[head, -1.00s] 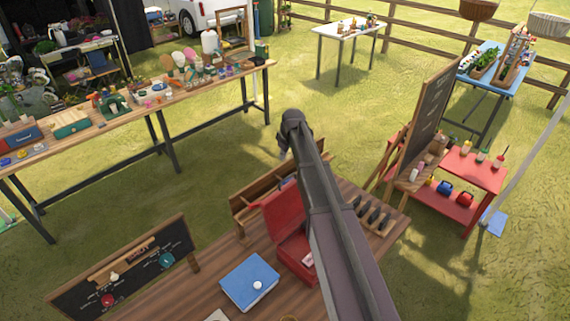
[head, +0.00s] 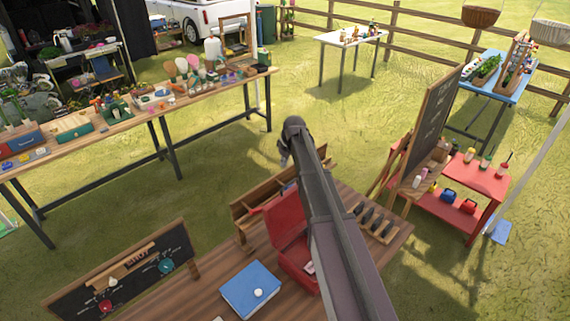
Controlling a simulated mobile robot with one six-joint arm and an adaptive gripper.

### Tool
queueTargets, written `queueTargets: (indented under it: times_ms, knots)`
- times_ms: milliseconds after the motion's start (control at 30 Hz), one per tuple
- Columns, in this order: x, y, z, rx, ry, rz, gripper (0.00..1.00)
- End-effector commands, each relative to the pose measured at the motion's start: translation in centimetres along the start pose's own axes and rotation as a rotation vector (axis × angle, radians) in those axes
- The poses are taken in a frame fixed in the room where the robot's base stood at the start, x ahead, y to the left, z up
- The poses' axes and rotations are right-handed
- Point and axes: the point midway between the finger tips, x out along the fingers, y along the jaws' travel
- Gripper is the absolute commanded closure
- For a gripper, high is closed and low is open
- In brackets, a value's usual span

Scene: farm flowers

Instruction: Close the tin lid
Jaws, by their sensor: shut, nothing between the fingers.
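The red tin (head: 297,262) sits on the brown wooden table. Its lid (head: 284,216) stands raised at the back, so the tin is open, and something pale shows inside. My arm crosses in front of the tin's right side and hides part of it. The arm bends at a dark joint above and behind the tin, and a short dark piece hangs down there. I cannot make out the fingers of my gripper; they are hidden behind the arm.
A blue box (head: 250,290) with a white knob lies left of the tin. A wooden rack (head: 252,208) stands just behind the tin. A tray with dark-handled tools (head: 375,222) lies to the right. A small chalkboard (head: 120,275) stands at left. Bare wood (head: 200,298) shows between it and the blue box.

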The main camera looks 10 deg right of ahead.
Motion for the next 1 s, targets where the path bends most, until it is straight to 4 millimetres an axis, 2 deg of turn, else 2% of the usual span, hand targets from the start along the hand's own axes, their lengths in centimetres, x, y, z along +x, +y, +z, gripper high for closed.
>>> queueTargets:
  times_ms: [33,600,967,1000]
  knots:
    - [0.8,0.0,0.1,0.000,0.000,0.000,1.00]
    - [5.5,0.1,0.1,0.001,0.000,0.001,1.00]
    - [8.3,0.1,0.1,0.002,0.000,0.001,1.00]
    - [8.0,0.1,0.6,0.003,0.000,0.001,1.00]
